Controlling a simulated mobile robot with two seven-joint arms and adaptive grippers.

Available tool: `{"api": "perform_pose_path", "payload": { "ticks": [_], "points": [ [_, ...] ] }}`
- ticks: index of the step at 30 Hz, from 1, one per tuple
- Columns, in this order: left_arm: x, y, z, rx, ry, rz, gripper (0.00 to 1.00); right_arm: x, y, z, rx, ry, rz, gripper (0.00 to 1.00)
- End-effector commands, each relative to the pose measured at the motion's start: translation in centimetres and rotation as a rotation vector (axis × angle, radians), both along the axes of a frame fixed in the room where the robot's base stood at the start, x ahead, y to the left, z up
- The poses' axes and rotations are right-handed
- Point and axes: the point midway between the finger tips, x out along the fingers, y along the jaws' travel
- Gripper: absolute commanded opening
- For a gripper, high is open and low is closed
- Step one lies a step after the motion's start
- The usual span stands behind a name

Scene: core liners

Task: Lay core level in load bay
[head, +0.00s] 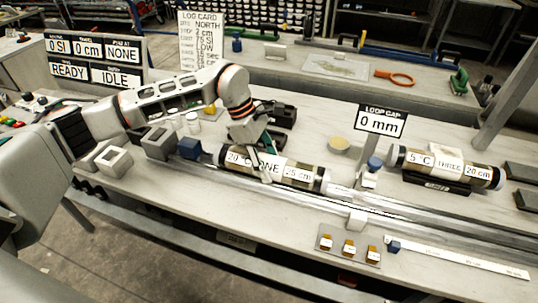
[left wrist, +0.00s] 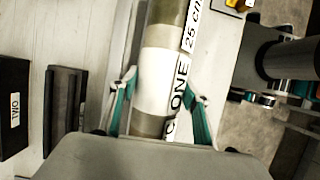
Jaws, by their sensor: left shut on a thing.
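Core ONE (head: 292,174) is a clear tube with dark ends and a white middle label, marked "ONE" and "25 cm". It lies lengthwise along the left part of the long metal rail (head: 430,223). I cannot tell whether it rests there or hangs just above. My left gripper (head: 262,165) comes down from above and is shut around its middle. In the left wrist view, core ONE (left wrist: 160,65) runs between the two green-lined fingers (left wrist: 158,108). No part is labelled as the load bay. My right gripper is not in view.
Core THREE (head: 421,160) lies in a black cradle at right, behind the rail. A dark block marked "TWO" (left wrist: 14,108) stands beside an empty grey cradle (left wrist: 64,108). Grey blocks (head: 113,161) stand at left. A tray of small tagged pieces (head: 325,255) lies at the front edge.

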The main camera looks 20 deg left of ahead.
Motion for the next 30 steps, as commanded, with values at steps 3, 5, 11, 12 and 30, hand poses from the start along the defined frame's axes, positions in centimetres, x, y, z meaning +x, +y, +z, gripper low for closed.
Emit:
{"api": "perform_pose_path", "payload": {
  "ticks": [3, 5, 11, 12, 30],
  "points": [
    [0.2, -0.1, 0.0, -0.005, -0.007, 0.000, 0.00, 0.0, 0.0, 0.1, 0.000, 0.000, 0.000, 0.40],
    [0.2, -0.1, 0.0, -0.005, -0.009, -0.001, 0.00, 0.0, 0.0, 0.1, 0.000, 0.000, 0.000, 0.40],
    [0.2, -0.1, -0.1, -0.004, -0.007, 0.000, 0.00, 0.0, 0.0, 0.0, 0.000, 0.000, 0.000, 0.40],
    [0.2, -0.1, -0.2, -0.004, -0.007, 0.000, 0.00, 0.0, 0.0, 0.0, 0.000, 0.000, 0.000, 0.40],
    [0.2, 0.7, 1.1, 0.001, -0.005, 0.001, 0.64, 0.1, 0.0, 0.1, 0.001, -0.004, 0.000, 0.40]
  ]
}}
